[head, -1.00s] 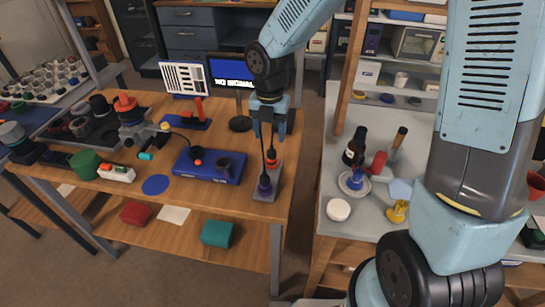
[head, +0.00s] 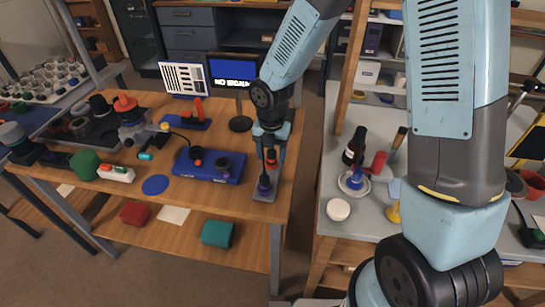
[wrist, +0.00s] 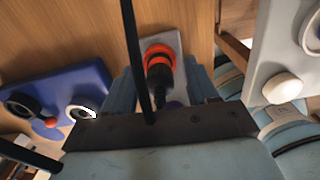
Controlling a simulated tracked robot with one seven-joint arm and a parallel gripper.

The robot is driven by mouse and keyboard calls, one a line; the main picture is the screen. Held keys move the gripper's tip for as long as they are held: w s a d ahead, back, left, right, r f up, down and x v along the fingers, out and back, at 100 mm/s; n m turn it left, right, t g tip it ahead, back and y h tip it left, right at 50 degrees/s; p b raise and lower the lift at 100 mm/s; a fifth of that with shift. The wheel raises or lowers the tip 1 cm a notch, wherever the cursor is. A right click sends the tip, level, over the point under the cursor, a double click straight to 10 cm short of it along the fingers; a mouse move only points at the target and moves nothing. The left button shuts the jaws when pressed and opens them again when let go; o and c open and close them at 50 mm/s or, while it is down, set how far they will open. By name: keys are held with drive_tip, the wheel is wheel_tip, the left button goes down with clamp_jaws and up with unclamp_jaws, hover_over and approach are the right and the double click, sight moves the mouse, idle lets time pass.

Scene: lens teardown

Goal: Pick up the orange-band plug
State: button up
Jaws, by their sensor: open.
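The orange-band plug (wrist: 158,62) is dark with an orange ring and stands upright at the far end of a grey stand (wrist: 172,38) in the wrist view. In the head view its orange band (head: 271,158) shows just below my gripper (head: 268,146). My gripper is open, with its light-blue fingers on either side of the plug in the wrist view. I cannot tell whether they touch it. A purple-based plug (head: 264,185) stands at the near end of the same stand in the head view. In the wrist view it is mostly hidden behind the gripper.
A blue box (head: 208,168) with dark round parts lies left of the stand on the wooden table (head: 120,197). A dark cable (wrist: 133,50) crosses the wrist view beside the plug. A grey bench (head: 330,235) with a bottle and a white disc (head: 338,209) stands right, across a gap.

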clamp_jaws()
idle(0.4)
